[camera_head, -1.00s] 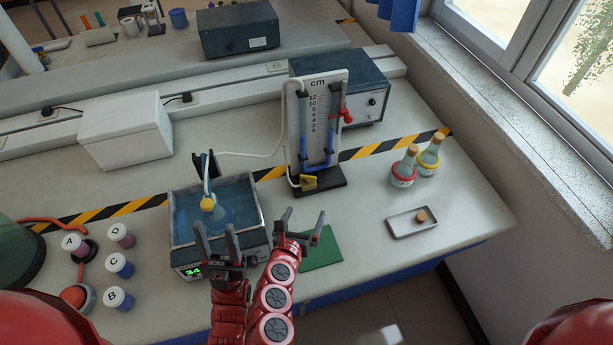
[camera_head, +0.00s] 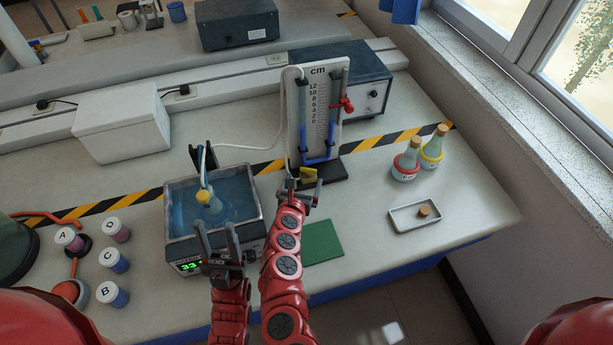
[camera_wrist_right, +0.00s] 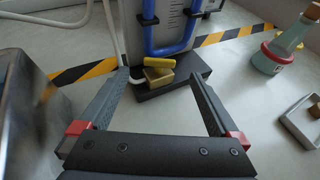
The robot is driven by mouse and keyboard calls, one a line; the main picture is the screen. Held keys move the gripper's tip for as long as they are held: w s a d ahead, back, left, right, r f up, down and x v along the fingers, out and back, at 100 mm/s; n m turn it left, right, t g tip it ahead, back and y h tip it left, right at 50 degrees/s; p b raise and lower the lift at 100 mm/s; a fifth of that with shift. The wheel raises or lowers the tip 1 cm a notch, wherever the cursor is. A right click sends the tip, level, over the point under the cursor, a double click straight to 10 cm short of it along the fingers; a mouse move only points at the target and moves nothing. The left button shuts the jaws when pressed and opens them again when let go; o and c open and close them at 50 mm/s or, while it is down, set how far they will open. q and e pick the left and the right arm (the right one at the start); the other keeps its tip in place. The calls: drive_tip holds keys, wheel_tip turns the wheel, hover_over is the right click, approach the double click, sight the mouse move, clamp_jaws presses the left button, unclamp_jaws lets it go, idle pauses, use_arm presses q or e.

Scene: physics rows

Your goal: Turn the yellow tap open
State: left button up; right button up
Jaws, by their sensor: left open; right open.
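The yellow tap (camera_head: 308,174) sits low on the front of the manometer stand (camera_head: 319,115), above its black base. In the right wrist view the tap (camera_wrist_right: 158,75) shows a yellow handle above a duller yellow body, with a white tube at its left. My right gripper (camera_head: 305,185) is open right in front of the tap. In its wrist view its fingers are spread wide, with the tap beyond and between the tips, apart from both. My left gripper (camera_head: 215,230) is open and empty at the front edge of the water bath (camera_head: 257,200).
A flask stands in the bath, left of my right arm. Two stoppered bottles (camera_head: 432,146) and a small tray (camera_head: 398,222) are to the right. A green mat (camera_head: 322,240) lies in front.

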sight(309, 170)
drive_tip(key=x, duration=0.3)
drive_tip(key=shift+w, duration=0.45)
drive_tip(key=shift+w+d+f, duration=0.2)
drive_tip(key=shift+w+f, duration=0.35)
drive_tip(key=shift+w, duration=0.1)
drive_tip(key=c, duration=1.4)
drive_tip(key=shift+o, duration=0.2)
drive_tip(key=shift+s+d+r+n+y+p, duration=0.1)
drive_tip(key=shift+d+r+n+y+p, duration=0.1)
drive_tip(key=shift+n+y+p, duration=0.45)
drive_tip(key=n+y+p, duration=0.1)
drive_tip(key=p, duration=0.2)
drive_tip(key=n+y+p, duration=0.1)
drive_tip(key=y+p, duration=0.1)
drive_tip(key=p, duration=0.1)
drive_tip(key=shift+d+r+n, duration=0.15)
drive_tip(key=shift+d+n, duration=0.2)
drive_tip(key=shift+d+f+n+y+p, duration=0.1)
drive_tip(key=shift+f+n+y+p, duration=0.15)
drive_tip(key=shift+n+y+p, duration=0.85)
drive_tip(key=shift+g+y, duration=0.25)
drive_tip(key=shift+g, duration=0.05)
